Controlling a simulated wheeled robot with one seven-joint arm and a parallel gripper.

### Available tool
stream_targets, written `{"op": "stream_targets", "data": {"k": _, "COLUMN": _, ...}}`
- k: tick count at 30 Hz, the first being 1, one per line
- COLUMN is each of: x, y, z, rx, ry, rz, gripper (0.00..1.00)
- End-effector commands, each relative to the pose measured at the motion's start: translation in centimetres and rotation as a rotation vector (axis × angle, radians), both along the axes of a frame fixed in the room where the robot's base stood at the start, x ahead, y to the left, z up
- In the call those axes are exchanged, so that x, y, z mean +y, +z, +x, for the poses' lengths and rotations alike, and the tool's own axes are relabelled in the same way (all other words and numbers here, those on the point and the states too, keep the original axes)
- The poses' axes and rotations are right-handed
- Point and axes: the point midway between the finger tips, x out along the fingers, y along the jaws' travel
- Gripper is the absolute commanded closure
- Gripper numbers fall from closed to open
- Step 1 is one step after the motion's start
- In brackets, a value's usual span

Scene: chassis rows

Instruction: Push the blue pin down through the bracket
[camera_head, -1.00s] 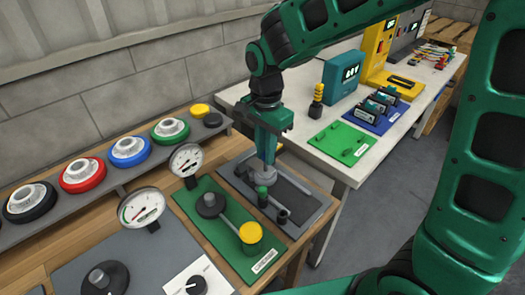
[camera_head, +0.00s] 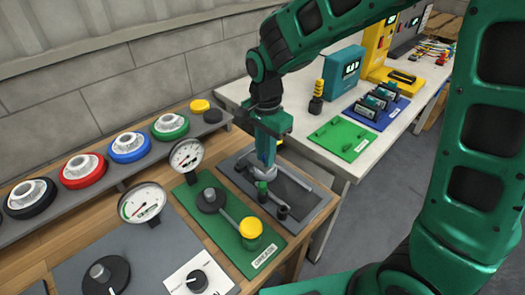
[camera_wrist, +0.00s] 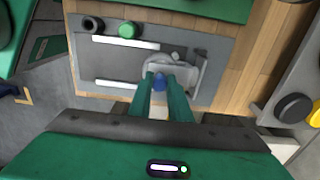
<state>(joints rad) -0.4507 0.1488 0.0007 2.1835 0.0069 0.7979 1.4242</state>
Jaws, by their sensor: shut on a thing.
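The blue pin (camera_wrist: 158,82) shows in the wrist view between my two green fingertips, at the near edge of the grey bracket (camera_wrist: 185,75). My gripper (camera_wrist: 160,80) is shut on the blue pin. How deep the pin sits in the bracket cannot be told. In the head view my gripper (camera_head: 265,160) points down at the bracket (camera_head: 258,170), and the fingers hide the pin. The bracket stands on a dark grey plate (camera_head: 308,208).
On the same plate are a green-topped post (camera_head: 262,187) and a black round socket (camera_head: 282,212). To its left is a green panel (camera_head: 225,235) with a yellow-knobbed lever (camera_head: 250,229). Gauges and coloured handwheels stand farther left. A white table (camera_head: 345,165) is at right.

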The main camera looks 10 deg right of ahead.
Motion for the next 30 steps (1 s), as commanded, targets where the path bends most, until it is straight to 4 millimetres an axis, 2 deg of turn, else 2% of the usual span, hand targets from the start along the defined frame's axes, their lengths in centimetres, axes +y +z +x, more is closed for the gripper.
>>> {"op": "stream_targets", "data": {"k": 17, "x": 0.0, "y": -1.4, "z": 0.0, "rx": 0.000, "ry": 0.000, "rz": 0.000, "gripper": 1.00}}
{"op": "stream_targets", "data": {"k": 18, "x": 0.0, "y": -1.4, "z": 0.0, "rx": -0.001, "ry": 0.000, "rz": 0.001, "gripper": 0.76}}
{"op": "stream_targets", "data": {"k": 20, "x": 0.0, "y": -1.4, "z": 0.0, "rx": -0.001, "ry": 0.000, "rz": 0.001, "gripper": 0.61}}
{"op": "stream_targets", "data": {"k": 30, "x": 0.0, "y": -1.3, "z": 0.0, "rx": 0.001, "ry": 0.000, "rz": -0.001, "gripper": 0.61}}
